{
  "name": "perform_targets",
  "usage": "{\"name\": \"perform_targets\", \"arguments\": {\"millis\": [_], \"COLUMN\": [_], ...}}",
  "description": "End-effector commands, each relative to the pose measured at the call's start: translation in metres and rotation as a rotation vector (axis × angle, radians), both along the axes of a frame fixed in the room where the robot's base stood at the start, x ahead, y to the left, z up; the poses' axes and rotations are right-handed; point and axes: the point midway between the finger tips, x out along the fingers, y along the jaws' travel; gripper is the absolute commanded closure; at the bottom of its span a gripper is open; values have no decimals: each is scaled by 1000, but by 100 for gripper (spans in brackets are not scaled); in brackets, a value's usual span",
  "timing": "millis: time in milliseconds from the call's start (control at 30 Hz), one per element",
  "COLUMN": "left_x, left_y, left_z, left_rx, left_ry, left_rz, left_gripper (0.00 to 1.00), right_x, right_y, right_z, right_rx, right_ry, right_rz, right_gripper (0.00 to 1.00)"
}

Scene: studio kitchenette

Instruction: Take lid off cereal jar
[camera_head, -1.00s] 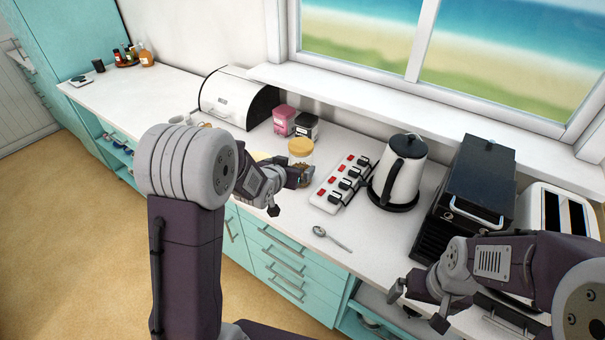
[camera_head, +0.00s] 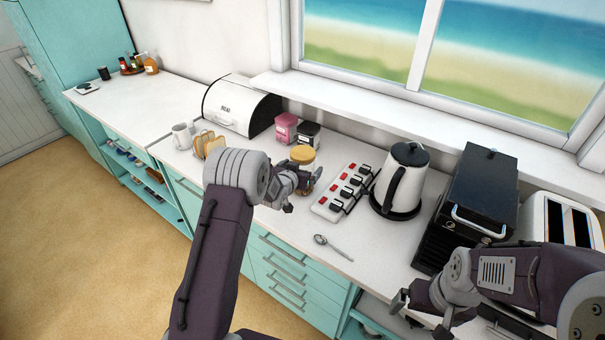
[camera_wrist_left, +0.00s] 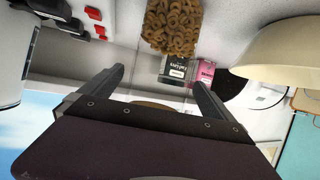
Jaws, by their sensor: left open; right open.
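The cereal jar (camera_head: 302,167) stands on the counter with its tan lid (camera_head: 302,153) on top. My left gripper (camera_head: 306,186) is at the near side of the jar, its fingers open, and partly hides the body. In the left wrist view, which is upside down, brown cereal rings in the jar (camera_wrist_left: 171,26) show beyond the open left gripper (camera_wrist_left: 157,82). A tan strip, apparently the lid (camera_wrist_left: 150,104), shows between the fingers. I cannot tell whether they touch it. My right gripper (camera_head: 425,306) is open and empty at the counter's front right.
A pink canister (camera_head: 285,127) and a black one (camera_head: 307,134) stand behind the jar. A power strip (camera_head: 343,190) and kettle (camera_head: 398,180) are to its right. A spoon (camera_head: 331,246) lies in front. A cream rounded object (camera_wrist_left: 278,52) fills the wrist view's right side.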

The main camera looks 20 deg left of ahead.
Motion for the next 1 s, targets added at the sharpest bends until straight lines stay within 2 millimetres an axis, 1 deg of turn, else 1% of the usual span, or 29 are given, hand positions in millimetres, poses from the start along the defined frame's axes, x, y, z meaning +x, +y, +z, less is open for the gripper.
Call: {"name": "perform_targets", "arguments": {"millis": [33, 100, 300, 333, 367, 400, 467, 500, 567, 600, 633, 867, 1000], "left_x": [5, 10, 11, 11, 11, 11, 11, 11, 11, 11, 11, 11, 12], "left_y": [0, -1, -1, -1, -1, -1, -1, -1, -1, -1, -1, -1, -1], "left_z": [-2, -5, -5, -5, -5, -5, -5, -5, -5, -5, -5, -3, 8], "left_rx": [0, 0, 0, 0, 0, 0, 0, 0, 0, 0, 0, 0, 0], "left_ry": [2, 1, 1, 1, 1, 1, 1, 1, 1, 1, 1, -2, -4], "left_rz": [0, 0, 0, 0, 0, 0, 0, 0, 0, 0, 0, 0, 1], "left_gripper": [0, 0, 0, 3, 11, 22, 39, 50, 67, 78, 84, 84, 84], "right_x": [0, 0, 0, 0, 0, 0, 0, 0, 0, 0, 0, 0, 0], "right_y": [0, 0, 0, 0, 0, 0, 0, 0, 0, 0, 0, 0, 0], "right_z": [2, 3, 2, 2, 2, 2, 2, 2, 2, 2, 2, 2, 1], "right_rx": [0, 0, 0, 0, 0, 0, 0, 0, 0, 0, 0, 0, 0], "right_ry": [0, 0, 1, 1, 1, 1, 1, 1, 0, 0, 0, 0, 0], "right_rz": [0, 0, 0, 0, 0, 0, 0, 0, 0, 0, 0, 0, 0], "right_gripper": [0, 0, 0, 0, 0, 0, 0, 0, 0, 0, 0, 0, 0]}}
